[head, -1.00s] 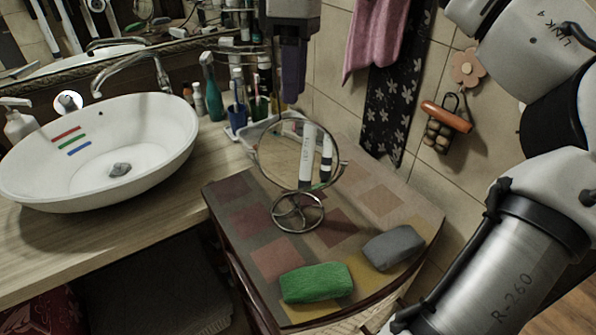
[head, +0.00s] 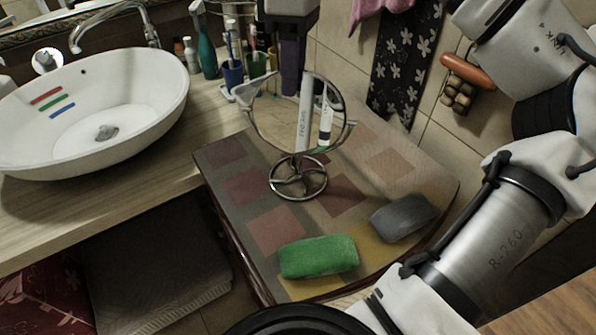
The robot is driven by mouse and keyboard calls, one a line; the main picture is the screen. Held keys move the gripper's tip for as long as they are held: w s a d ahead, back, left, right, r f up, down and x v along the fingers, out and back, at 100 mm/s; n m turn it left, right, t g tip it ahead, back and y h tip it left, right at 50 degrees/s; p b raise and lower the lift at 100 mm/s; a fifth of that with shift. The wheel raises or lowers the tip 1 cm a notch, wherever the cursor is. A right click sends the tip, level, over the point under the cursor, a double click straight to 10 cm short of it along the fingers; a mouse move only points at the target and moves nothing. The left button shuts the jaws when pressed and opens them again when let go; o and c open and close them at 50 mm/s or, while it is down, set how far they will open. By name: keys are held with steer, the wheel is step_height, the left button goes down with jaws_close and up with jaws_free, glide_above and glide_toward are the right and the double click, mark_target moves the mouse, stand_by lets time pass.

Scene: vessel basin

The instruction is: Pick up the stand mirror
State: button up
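The stand mirror (head: 299,177) stands upright on the patchwork-topped cabinet (head: 240,215). It has a round metal-rimmed glass and a spoked ring base. The glass reflects part of my white arm. My gripper (head: 292,85) points down from the top of the picture, at the upper rim of the mirror. Its dark fingers overlap the top of the glass in this view. I cannot tell whether they touch the rim, or whether they are open or shut.
A green folded cloth (head: 318,257) and a grey one (head: 403,217) lie in front on the cabinet top. A white basin (head: 90,110) is at left. Cups with toothbrushes (head: 233,74) and a teal bottle (head: 207,50) stand behind. A tiled wall closes the right side.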

mark_target(296, 116)
steer(key=shift+d+x, duration=0.1)
steer(key=shift+x, duration=1.15)
steer(key=shift+d+x, duration=0.15)
steer(key=shift+x, duration=1.1)
steer(key=shift+w, duration=0.1)
jaws_close()
